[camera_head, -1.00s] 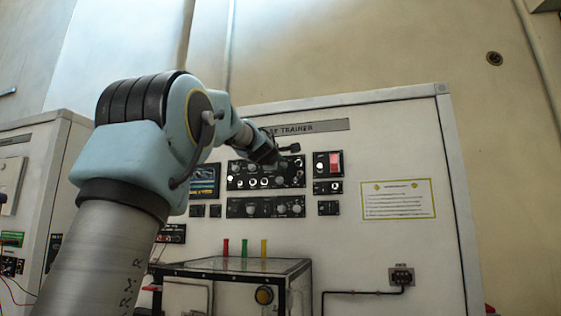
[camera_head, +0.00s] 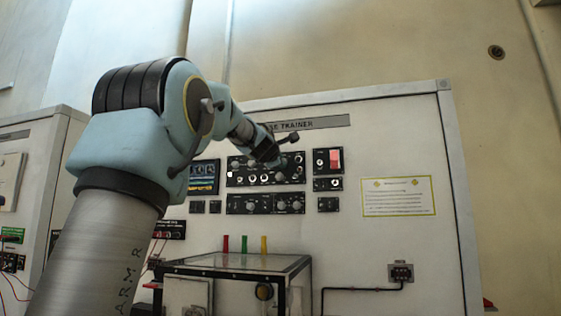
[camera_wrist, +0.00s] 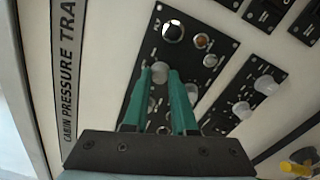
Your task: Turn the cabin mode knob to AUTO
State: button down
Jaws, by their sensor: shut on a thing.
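The trainer's upper black control panel (camera_head: 285,175) carries knobs and a row of toggles. My gripper (camera_head: 267,158) is at its upper part in the head view, where the wrist covers the contact. In the wrist view, the two green fingers of my gripper (camera_wrist: 159,76) are shut on a small grey round knob (camera_wrist: 160,69), one finger on each side. The knob's pointer and any AUTO mark are too small or hidden to read, so its setting cannot be told.
A lower panel with pale knobs (camera_head: 290,204) sits below. A red switch (camera_head: 335,159) is to the right. A glass-topped box (camera_head: 240,263) with red, green and yellow tubes stands in front. The white cabinet face (camera_head: 390,140) at right is mostly clear.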

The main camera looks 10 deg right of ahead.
jog(key=c, duration=0.7)
grip_release()
jog(key=b+v, duration=0.3)
jog(key=v, duration=0.7)
jog(key=shift+s+a+f, duration=0.1)
jog(key=shift+s+a, duration=0.15)
jog(key=shift+s, duration=0.1)
